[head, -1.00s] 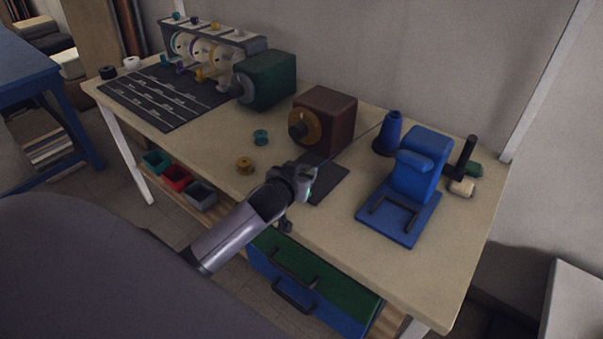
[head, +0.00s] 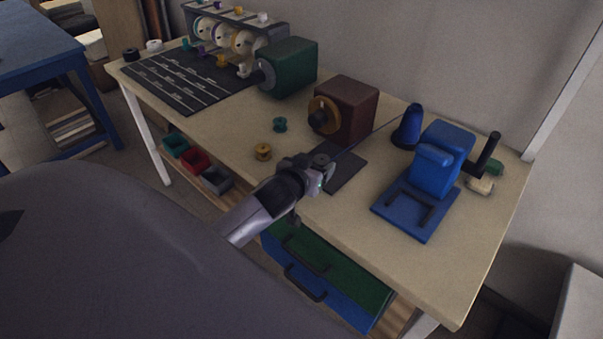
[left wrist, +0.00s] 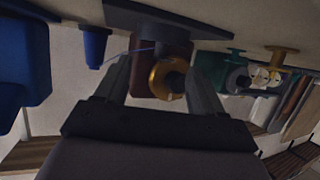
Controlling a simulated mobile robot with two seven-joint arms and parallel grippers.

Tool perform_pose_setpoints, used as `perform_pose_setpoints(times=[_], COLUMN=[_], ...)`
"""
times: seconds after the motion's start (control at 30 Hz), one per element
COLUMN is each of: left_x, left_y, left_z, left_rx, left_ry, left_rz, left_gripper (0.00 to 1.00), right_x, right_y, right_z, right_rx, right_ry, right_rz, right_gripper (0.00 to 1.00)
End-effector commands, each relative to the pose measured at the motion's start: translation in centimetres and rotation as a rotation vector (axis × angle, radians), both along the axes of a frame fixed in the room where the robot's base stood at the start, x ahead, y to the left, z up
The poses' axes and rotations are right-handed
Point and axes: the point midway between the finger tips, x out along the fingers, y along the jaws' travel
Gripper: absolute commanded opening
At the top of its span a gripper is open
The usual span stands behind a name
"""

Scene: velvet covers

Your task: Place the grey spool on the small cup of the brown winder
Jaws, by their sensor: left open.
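The brown winder (head: 358,108) stands on the bench with a gold ring (head: 329,103) on its front. A dark round piece (head: 317,119) sits at the ring's middle; I cannot tell whether it is the small cup alone or the grey spool on it. My left gripper (head: 325,172) is open over the bench in front of the winder, near the dark mat. In the left wrist view, the open fingers (left wrist: 157,67) frame the winder (left wrist: 176,50) and its gold ring, with nothing clearly held. I cannot make out the grey spool for certain. My right gripper is out of view.
A green winder (head: 290,66) is behind left. A blue cone (head: 408,127) and blue device (head: 439,158) stand right; a blue thread runs from the cone toward my gripper.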

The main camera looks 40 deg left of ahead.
Motion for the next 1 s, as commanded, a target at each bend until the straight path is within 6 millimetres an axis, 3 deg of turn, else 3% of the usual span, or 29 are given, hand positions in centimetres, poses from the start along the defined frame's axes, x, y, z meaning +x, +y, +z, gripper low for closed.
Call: perform_pose_setpoints(times=[0.3,0.5,1.0], left_x=[-4.8,-6.9,-7.8], left_y=[-1.1,-1.6,-1.8], left_z=[2.0,2.9,3.3], left_rx=[-0.003,-0.003,-0.002], left_ry=[-0.001,-0.001,-0.001], left_rz=[-0.001,-0.001,0.0], left_gripper=[0.68,0.68,0.68], right_x=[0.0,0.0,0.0], right_y=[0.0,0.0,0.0], right_z=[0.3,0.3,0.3], right_rx=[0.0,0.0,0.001], right_ry=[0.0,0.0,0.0], right_rz=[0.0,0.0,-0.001], right_gripper=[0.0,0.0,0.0])
